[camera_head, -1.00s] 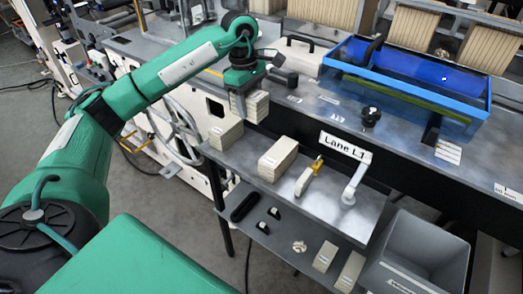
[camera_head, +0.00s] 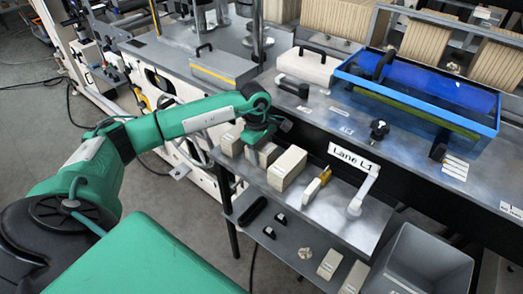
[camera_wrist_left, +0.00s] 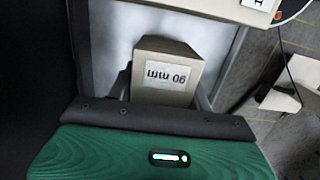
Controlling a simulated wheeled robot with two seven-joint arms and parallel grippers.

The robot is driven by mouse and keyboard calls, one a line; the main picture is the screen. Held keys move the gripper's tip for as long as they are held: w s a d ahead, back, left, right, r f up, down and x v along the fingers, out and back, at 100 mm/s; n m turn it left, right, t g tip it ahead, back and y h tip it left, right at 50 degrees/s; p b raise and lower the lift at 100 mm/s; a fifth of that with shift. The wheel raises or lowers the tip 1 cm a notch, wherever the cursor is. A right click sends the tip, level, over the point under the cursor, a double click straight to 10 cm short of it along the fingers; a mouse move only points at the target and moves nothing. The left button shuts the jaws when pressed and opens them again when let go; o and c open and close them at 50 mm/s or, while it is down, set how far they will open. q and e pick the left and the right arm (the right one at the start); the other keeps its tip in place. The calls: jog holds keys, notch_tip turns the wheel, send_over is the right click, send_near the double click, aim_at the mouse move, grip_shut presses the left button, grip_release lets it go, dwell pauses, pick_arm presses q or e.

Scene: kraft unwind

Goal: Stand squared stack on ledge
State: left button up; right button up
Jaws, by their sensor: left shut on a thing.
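My left gripper (camera_head: 262,136) points down over the metal ledge (camera_head: 330,218) and is shut on a pale squared stack (camera_head: 267,155). The held stack is at ledge level, between two other stacks; its base contact is hard to see. A pale stack (camera_head: 231,141) stands to its left and a larger one (camera_head: 287,168) to its right, both close to it. In the left wrist view a pale block (camera_wrist_left: 165,72) with a printed label shows just beyond the dark gripper body; I cannot tell whether it is the held stack. My right gripper is out of view.
A yellow-and-white tool (camera_head: 318,184) and a white bent post (camera_head: 362,194) are on the ledge to the right. A lower shelf (camera_head: 290,248) holds small items. A grey bin (camera_head: 425,262) stands at lower right. A blue tray (camera_head: 415,92) sits behind.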

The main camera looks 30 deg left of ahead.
pick_arm(q)
jog(key=shift+f, duration=0.1)
jog(key=o, duration=1)
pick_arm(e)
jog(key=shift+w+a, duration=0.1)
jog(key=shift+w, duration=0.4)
